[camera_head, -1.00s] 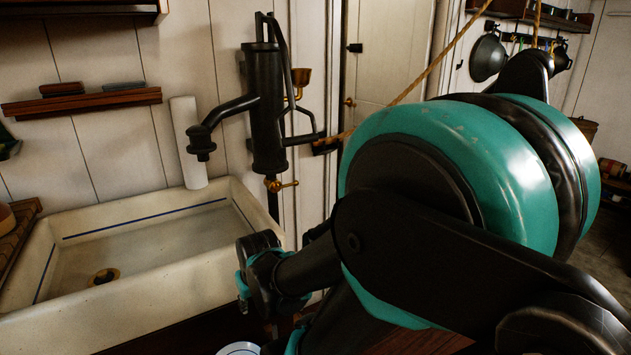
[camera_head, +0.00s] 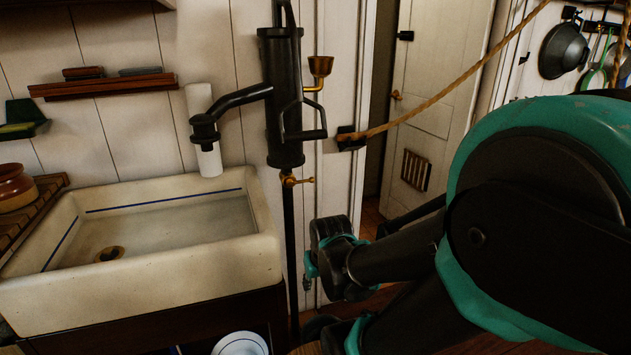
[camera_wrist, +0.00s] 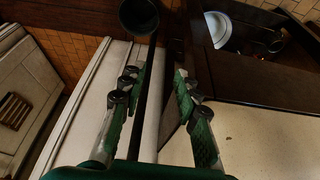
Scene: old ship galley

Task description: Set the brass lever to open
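The small brass lever (camera_head: 298,181) sits on a brass fitting at the foot of the black hand pump (camera_head: 284,100). Its handle points to the right, roughly level. I cannot make out the lever in the wrist view. My gripper (camera_wrist: 158,78) is open there, with two green-and-black fingers spread and no held object visible between them. A dark upright pipe and pale surfaces show behind the fingers. In the head view the end of my arm is right of and below the lever, apart from it; the fingertips are not clear there.
The white sink (camera_head: 262,262) stands left of the pump, beside a white cylinder (camera_head: 205,135). A rope (camera_head: 440,95) runs from a wall bracket up to the right. A pale door (camera_head: 432,90) stands behind. A plate (camera_head: 240,345) lies low below the sink.

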